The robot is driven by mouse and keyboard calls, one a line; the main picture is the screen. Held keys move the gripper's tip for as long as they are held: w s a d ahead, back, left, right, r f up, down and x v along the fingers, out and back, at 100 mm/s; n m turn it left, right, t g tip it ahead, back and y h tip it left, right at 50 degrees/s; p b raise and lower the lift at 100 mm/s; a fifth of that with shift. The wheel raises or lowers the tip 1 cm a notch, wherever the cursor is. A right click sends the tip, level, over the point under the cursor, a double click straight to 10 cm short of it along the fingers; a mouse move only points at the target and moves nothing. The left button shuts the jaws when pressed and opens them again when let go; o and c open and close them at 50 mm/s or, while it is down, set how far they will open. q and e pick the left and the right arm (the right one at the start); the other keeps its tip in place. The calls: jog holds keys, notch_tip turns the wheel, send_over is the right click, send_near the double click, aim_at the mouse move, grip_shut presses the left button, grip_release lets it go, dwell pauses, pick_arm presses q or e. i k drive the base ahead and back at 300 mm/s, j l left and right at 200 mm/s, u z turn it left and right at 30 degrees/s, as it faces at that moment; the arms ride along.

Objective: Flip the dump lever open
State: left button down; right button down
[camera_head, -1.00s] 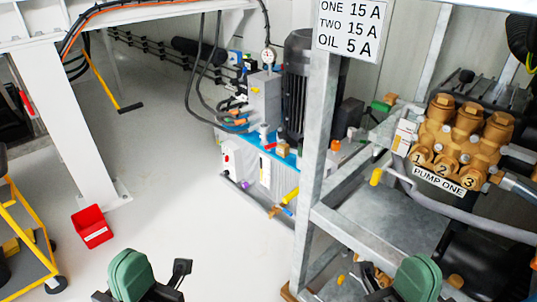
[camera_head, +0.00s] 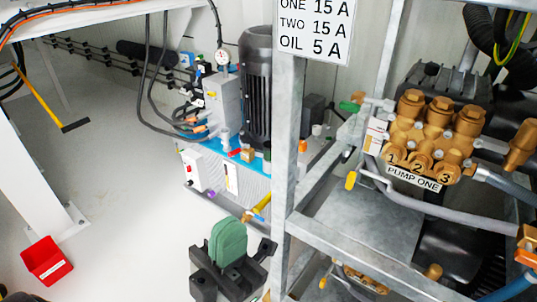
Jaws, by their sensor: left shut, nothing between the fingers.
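Several levers are in view, and I cannot tell which is the dump lever. A yellow-handled lever (camera_head: 351,180) sits on the pipework left of the brass pump marked PUMP ONE (camera_head: 427,140). A green handle (camera_head: 350,106) is above it. Another yellow handle (camera_head: 262,202) is low on the blue-topped hydraulic unit (camera_head: 228,188). My left gripper (camera_head: 266,248) is at the bottom centre, shut and empty, just left of the grey frame post and below the unit's yellow handle in the picture. It appears apart from all of these levers. My right gripper is out of view.
The grey steel post (camera_head: 286,150) stands between the hydraulic unit and the pump frame. A grey frame rail (camera_head: 350,246) runs right below the pump. A red bin (camera_head: 47,261) stands on the floor at left. The white floor (camera_head: 125,190) between is clear.

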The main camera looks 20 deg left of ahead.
aim_at(237, 150)
jog(key=i+j+z, duration=0.15)
jog(key=j+z, duration=0.3)
jog(key=j, duration=0.75)
jog(key=j+z, duration=0.45)
jog(key=j, duration=1.5)
jog(key=k+j, duration=0.1)
jog(key=j, duration=0.6)
jog(key=i+l, duration=0.15)
jog(key=l, duration=0.15)
jog(key=i+l, duration=0.1)
jog(key=l, duration=0.2)
